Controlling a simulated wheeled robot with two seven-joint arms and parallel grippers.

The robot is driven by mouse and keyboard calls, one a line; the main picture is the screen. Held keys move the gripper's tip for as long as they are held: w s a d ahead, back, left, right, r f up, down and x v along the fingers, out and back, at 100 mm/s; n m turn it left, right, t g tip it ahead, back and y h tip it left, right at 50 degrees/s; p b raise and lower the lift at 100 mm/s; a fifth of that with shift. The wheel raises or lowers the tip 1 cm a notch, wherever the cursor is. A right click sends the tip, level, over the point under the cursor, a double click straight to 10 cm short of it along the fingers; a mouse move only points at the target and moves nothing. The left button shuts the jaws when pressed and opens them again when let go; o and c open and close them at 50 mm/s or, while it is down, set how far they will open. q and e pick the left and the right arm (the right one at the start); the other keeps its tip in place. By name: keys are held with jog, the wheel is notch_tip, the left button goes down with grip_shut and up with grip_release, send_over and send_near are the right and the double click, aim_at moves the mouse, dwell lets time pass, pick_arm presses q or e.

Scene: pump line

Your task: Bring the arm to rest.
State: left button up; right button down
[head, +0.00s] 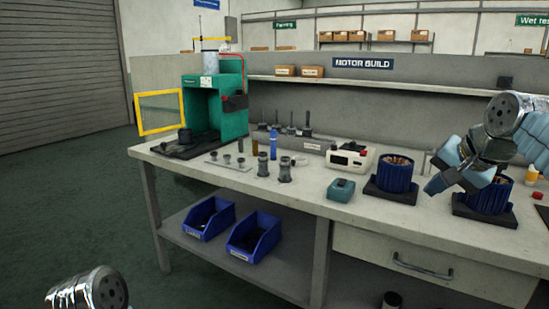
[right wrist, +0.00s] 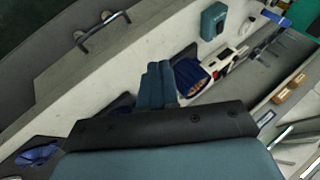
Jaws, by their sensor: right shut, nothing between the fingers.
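My right gripper (head: 432,187) hangs over the right part of the workbench (head: 325,206), in front of a blue finned motor housing (head: 497,197) on a dark base and partly hiding it. Its two fingers are together with nothing between them. In the right wrist view the closed fingers (right wrist: 155,86) point away over the bench, beside another blue housing (right wrist: 191,75) that holds copper windings. My left arm (head: 88,290) shows only as a silver link at the bottom left of the head view; its gripper is out of sight.
Left of the right gripper stand a second blue housing (head: 392,176), a teal box (head: 341,190) and a white instrument (head: 349,158). A green press (head: 216,100) stands at the left end. Blue bins (head: 254,234) sit on the lower shelf. A drawer handle (head: 421,267) projects at the front.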

jog(key=w+a+f+n+g+y, duration=0.1)
jog(key=w+a+f, duration=0.25)
jog(key=f, duration=0.65)
jog(key=w+a+f+n+g, duration=0.1)
jog(key=w+a+f, duration=0.25)
jog(key=f, duration=0.55)
jog(key=s+a+f+n+g+y, duration=0.15)
jog(key=a+f, duration=0.25)
jog(key=f, duration=0.8)
jog(key=s+a+f+n+h, duration=0.1)
jog(key=s+a+f, duration=0.25)
jog(key=f, duration=0.85)
jog(key=s+a+f+g, duration=0.1)
jog(key=s+a+f, duration=0.1)
jog(key=s+f, duration=0.4)
jog(key=s+a+f+n+g, duration=0.1)
jog(key=s+a+f, duration=0.2)
jog(key=s+f, duration=0.3)
jog(key=s+a+f+n+g+y, duration=0.1)
jog(key=s+a+f, duration=0.1)
jog(key=s+f, duration=0.4)
jog(key=s, duration=0.5)
jog(key=shift+s+a, duration=0.25)
jog(key=shift+s, duration=0.05)
jog(key=shift+n, duration=0.25)
